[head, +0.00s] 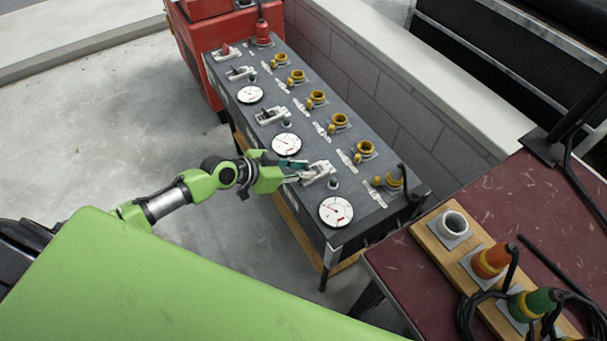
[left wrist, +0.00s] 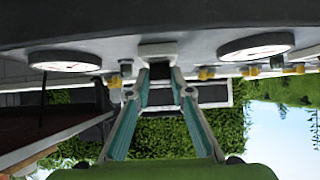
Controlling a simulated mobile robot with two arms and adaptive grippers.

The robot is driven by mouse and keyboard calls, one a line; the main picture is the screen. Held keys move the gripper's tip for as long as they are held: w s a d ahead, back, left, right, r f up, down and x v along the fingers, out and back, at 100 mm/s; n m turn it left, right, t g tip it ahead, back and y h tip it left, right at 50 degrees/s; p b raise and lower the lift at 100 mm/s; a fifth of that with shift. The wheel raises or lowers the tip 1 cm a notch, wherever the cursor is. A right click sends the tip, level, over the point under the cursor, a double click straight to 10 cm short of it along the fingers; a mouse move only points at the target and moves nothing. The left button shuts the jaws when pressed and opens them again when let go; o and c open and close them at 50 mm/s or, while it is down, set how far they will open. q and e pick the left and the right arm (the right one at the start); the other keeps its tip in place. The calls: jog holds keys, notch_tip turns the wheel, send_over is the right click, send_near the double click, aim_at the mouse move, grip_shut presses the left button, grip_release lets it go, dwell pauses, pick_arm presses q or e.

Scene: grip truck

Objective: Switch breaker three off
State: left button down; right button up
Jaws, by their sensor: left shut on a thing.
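The dark grey breaker panel (head: 358,186) slopes across the middle of the head view, with a row of light breaker switches. The nearest breaker switch (head: 319,170) sits between two round white gauges; I cannot read its number. My left gripper (head: 300,174) is at this switch from the left, shut on its lever, which the fingers partly hide. In the left wrist view, the teal fingers of the left gripper (left wrist: 160,82) close in on the switch block (left wrist: 157,50) under the panel edge. My right gripper is not in view.
Other breaker switches (head: 271,115) and yellow sockets (head: 339,122) line the panel. The near gauge (head: 336,211) is close beside the gripper. A dark red table (head: 400,262) with a wooden connector board (head: 436,240) stands at right. Concrete floor is clear at left.

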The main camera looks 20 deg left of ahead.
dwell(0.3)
pick_arm(q)
jog(key=c, duration=1.8)
grip_release()
jog(key=shift+v, duration=6)
jog(key=shift+s+f, duration=0.1)
jog(key=shift+f, duration=0.05)
